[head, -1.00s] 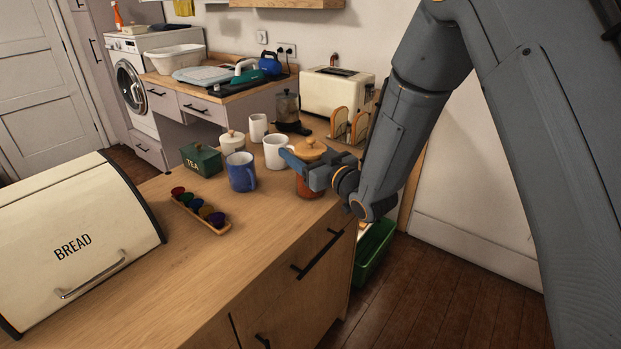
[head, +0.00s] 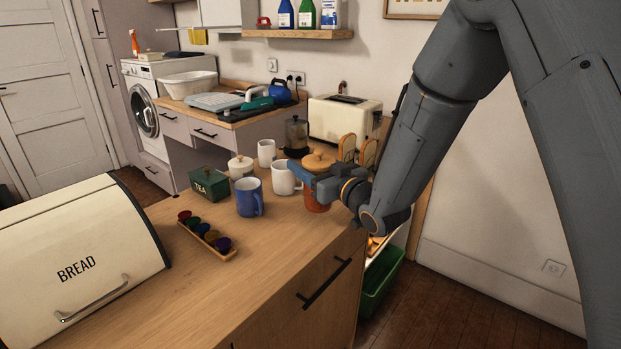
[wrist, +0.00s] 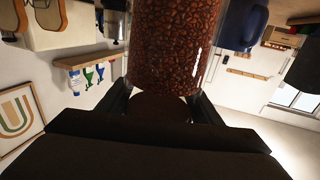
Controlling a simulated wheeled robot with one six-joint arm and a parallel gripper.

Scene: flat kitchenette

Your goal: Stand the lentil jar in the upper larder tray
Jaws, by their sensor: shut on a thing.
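The lentil jar is a clear jar of red-brown lentils with a round wooden lid (head: 318,160), at the right end of the wooden counter. Its lentil-filled body (wrist: 172,45) fills the top middle of the wrist view, which looks upside down. My gripper (head: 308,180) is shut on the jar, with a dark finger on each side in the wrist view (wrist: 160,105). The jar is upright and appears slightly above the counter; its underside is partly hidden. I cannot make out the upper larder tray in either view.
A white mug (head: 285,179) stands close left of the jar, with a blue mug (head: 249,198), a tea tin (head: 209,184) and a pod rack (head: 222,252) farther left. A toaster (head: 342,121) and toast rack are behind. A green crate (head: 380,282) sits below the counter's right end.

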